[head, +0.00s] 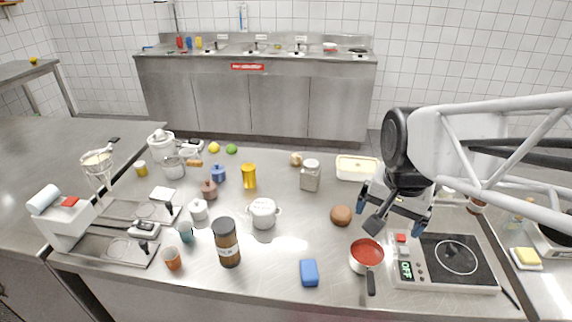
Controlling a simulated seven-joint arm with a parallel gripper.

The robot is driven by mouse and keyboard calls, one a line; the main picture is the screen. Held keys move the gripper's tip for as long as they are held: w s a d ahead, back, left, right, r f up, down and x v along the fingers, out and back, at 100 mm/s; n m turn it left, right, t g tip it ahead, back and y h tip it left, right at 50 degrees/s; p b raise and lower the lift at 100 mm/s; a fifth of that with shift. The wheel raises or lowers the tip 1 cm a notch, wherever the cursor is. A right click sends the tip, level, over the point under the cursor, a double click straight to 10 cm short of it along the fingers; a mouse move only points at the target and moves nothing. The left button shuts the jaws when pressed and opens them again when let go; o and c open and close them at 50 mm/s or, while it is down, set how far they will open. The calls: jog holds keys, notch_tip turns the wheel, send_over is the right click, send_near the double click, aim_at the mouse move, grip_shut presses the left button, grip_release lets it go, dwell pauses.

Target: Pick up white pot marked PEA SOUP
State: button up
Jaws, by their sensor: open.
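A white lidded pot with two side handles (264,213) stands upright near the middle of the steel table; any marking on it is too small to read. A smaller white lidded pot (198,210) stands to its left. My gripper (396,221) is open and appears empty, well to the right of both pots. It hangs above the table, near the red saucepan and the hob.
A tall dark-lidded jar (227,243) stands in front and left of the two-handled pot, and a yellow container (249,176) behind it. A brown ball (341,215), blue block (309,272), red saucepan (366,251) and hob (455,258) lie to the right.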

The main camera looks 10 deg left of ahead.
jog(key=w+a+f+m, duration=0.2)
jog(key=w+a+m, duration=0.2)
jog(key=w+a, duration=0.35)
jog(key=m+g, duration=0.2)
jog(key=m, duration=0.5)
send_near(264, 206)
notch_tip(264, 206, down, 5)
jog(key=shift+w+a+f, duration=0.1)
jog(key=shift+f, duration=0.15)
jog(key=shift+f, duration=0.1)
jog(key=shift+f, duration=1.2)
jog(key=shift+f, duration=0.1)
jog(key=shift+f, duration=2.5)
jog(key=shift+c, duration=0.5)
